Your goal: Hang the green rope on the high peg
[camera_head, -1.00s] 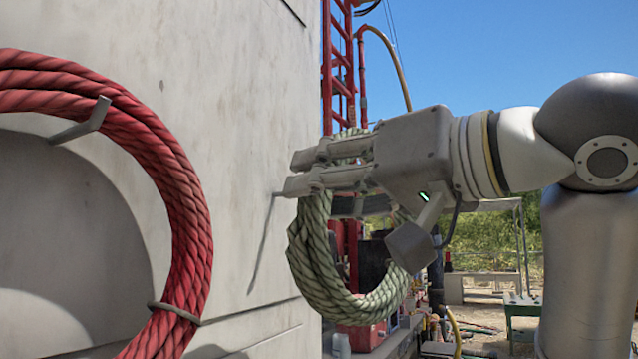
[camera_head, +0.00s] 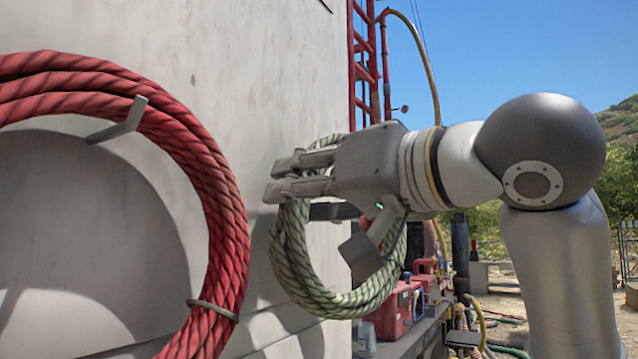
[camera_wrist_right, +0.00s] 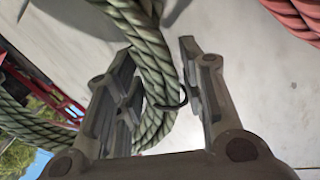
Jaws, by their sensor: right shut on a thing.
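My right gripper (camera_head: 272,182) is shut on the green rope coil (camera_head: 345,302), gripping the upper part of its loop beside the pale tank wall. The coil hangs down below the fingers. In the right wrist view, the green rope (camera_wrist_right: 145,55) runs between the fingers of my right gripper (camera_wrist_right: 190,75). A thin dark hook-like piece (camera_wrist_right: 183,97) shows against the rope there; I cannot tell whether it is a peg. A grey peg (camera_head: 120,122) on the wall at the left carries the red rope. No free peg shows clearly in the head view. My left gripper is out of view.
A large red rope coil (camera_head: 215,215) hangs on the tank wall (camera_head: 255,60) at the left. Red ladder rails (camera_head: 363,70) stand beyond the wall's edge. Red equipment (camera_head: 400,310) sits low behind the green coil. Open sky and ground lie to the right.

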